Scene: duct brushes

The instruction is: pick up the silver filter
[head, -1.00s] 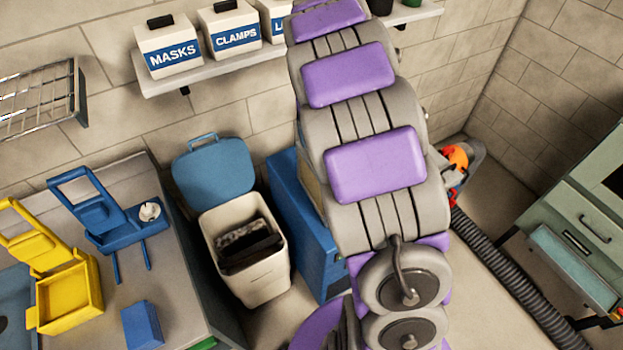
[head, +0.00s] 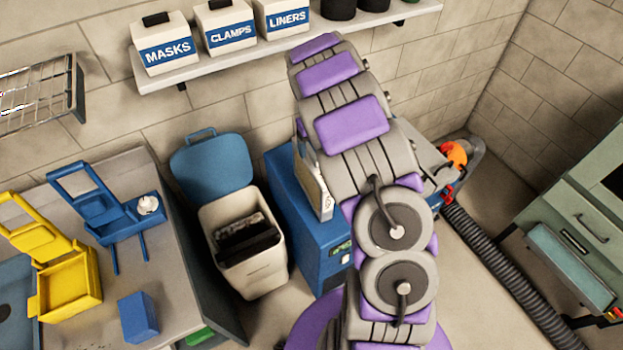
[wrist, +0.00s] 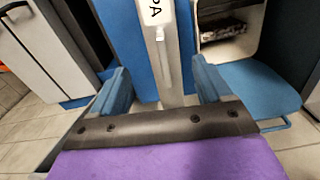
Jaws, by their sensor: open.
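The silver filter (head: 316,186) is a flat panel with a pale silver frame. It stands upright at the top of the blue cabinet (head: 318,243) in the head view, partly covered by my arm. In the wrist view the filter (wrist: 160,55) runs up the middle, with black letters on its face. My gripper (wrist: 163,90) is open, with one blue finger on each side of the filter's line. I cannot tell how far the filter is from the fingers. The gripper is hidden behind my arm in the head view.
An open white bin (head: 247,262) with a blue lid stands left of the cabinet. A workbench (head: 185,262) with blue and yellow holders is at left. A shelf (head: 290,47) with labelled boxes is behind. A black hose (head: 490,258) crosses the floor at right.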

